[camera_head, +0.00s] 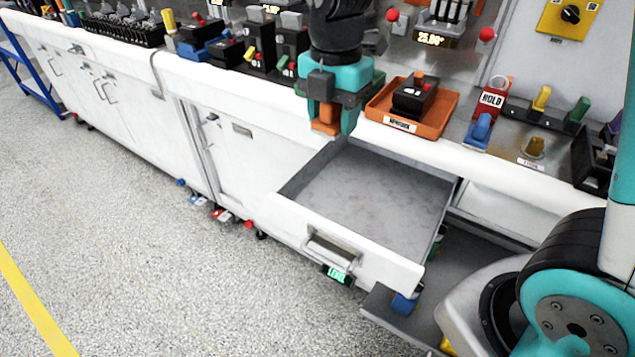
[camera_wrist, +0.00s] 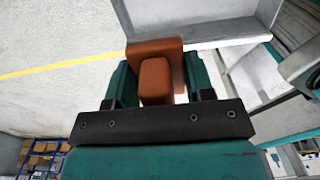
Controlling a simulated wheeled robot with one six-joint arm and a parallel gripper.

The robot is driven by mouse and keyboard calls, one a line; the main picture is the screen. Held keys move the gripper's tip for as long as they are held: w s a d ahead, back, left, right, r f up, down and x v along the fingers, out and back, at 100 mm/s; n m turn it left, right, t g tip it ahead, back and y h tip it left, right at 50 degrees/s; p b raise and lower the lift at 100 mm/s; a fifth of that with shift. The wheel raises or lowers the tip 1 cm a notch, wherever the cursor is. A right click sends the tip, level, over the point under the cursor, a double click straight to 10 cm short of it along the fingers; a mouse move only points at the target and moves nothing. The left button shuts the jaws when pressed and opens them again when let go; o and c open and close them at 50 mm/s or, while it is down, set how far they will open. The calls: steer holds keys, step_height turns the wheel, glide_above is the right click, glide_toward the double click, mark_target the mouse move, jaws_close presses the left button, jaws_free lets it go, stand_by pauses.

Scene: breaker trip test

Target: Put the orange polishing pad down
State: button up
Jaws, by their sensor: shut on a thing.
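My gripper (camera_head: 330,122) is shut on the orange polishing pad (camera_head: 325,116). It holds the pad just above the back left part of an open drawer (camera_head: 365,195), near the bench's front edge. In the wrist view, the orange-brown pad (camera_wrist: 155,78) sits between the two teal fingers (camera_wrist: 155,85), with its wider part beyond the fingertips. The drawer is grey inside and looks empty. I cannot tell the exact height of the pad above the drawer floor.
An orange tray (camera_head: 440,122) with a black device (camera_head: 414,97) stands on the bench right of my gripper. A red HOLD tag (camera_head: 491,101) and a blue padlock-like piece (camera_head: 480,130) are further right. Breakers (camera_head: 262,45) line the bench to the left.

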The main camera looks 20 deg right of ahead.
glide_above(328, 206)
step_height(328, 206, down, 16)
steer(key=shift+r, duration=0.1)
steer(key=shift+f, duration=2.05)
steer(key=shift+b, duration=0.3)
steer(key=shift+f, duration=0.25)
steer(key=o, duration=0.9)
step_height(328, 206, up, 11)
steer(key=s+a+r+m+y, duration=0.1)
steer(key=s+r+m, duration=0.3)
steer(key=s+m, duration=0.2)
steer(key=s+a+r+m+y, duration=0.1)
steer(key=s+a+r+m, duration=0.1)
steer(key=s+r+m, duration=0.2)
steer(key=s+a+r+m+y, duration=0.1)
steer(key=s+r+m, duration=0.3)
steer(key=s+m, duration=0.4)
steer(key=shift+s+a+r+y, duration=0.15)
steer(key=shift+s+r+y, duration=0.1)
steer(key=shift+y, duration=0.35)
